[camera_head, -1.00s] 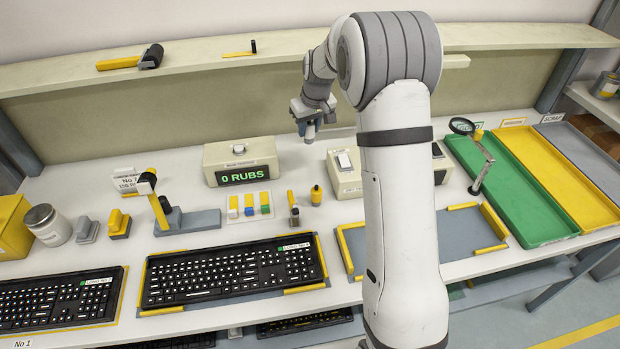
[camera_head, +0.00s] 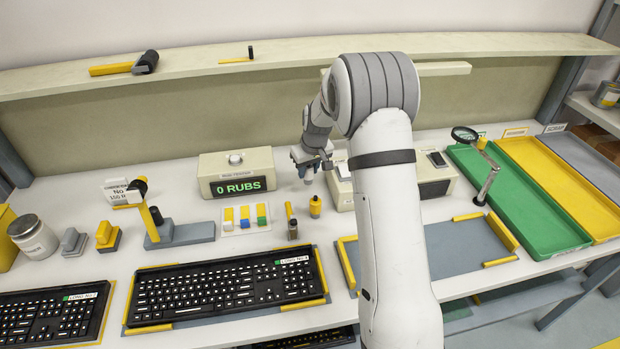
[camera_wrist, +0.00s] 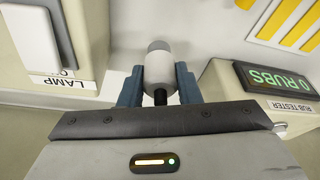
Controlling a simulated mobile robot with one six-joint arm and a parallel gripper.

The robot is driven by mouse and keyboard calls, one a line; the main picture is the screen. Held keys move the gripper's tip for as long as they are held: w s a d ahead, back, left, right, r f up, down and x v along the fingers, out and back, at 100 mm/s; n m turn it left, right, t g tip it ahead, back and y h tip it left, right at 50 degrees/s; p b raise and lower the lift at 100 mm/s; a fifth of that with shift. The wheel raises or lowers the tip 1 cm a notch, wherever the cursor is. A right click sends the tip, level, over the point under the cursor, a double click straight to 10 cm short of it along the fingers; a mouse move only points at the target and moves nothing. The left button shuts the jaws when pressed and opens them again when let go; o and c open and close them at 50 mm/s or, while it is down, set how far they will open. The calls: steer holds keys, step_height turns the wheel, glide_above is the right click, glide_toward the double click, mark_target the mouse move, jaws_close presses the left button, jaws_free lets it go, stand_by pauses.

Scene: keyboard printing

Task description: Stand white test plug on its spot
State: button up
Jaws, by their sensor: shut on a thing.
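My gripper (camera_head: 308,168) is low over the bench, between the rub tester and the lamp box. In the wrist view, its blue fingers (camera_wrist: 158,88) are shut on a white plug (camera_wrist: 157,62). The plug is a short pale cylinder with a grey rounded end and a dark stem between the fingers. In the head view the plug shows only as a small pale tip below the fingers. I cannot tell whether it touches the bench, and I cannot make out its marked spot.
The rub tester (camera_head: 237,165) reading "0 RUBS" stands left of my gripper. The lamp box (camera_wrist: 40,50) is close on the other side. A yellow bottle (camera_head: 315,206), a brush (camera_head: 291,222) and a card with small coloured blocks (camera_head: 244,228) lie in front. A keyboard (camera_head: 225,289) is nearer.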

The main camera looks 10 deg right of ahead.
mark_target(308, 177)
steer(key=shift+f, duration=1.8)
steer(key=shift+f, duration=0.15)
steer(key=o, duration=1.1)
steer(key=shift+c, duration=0.2)
steer(key=shift+r+p, duration=0.3)
steer(key=shift+p, duration=0.1)
steer(key=a+b+v, duration=0.1)
steer(key=b+v, duration=0.1)
steer(key=v, duration=0.9)
steer(key=s+r+m, duration=0.1)
steer(key=s+r, duration=0.3)
steer(key=s, duration=0.4)
steer(key=s+r, duration=0.5)
steer(key=s, duration=0.2)
steer(key=s+m, duration=0.2)
steer(key=s, duration=1.8)
steer(key=shift+s+d+f+h, duration=0.3)
steer(key=shift+d+f+h, duration=0.05)
steer(key=shift+f+h, duration=0.1)
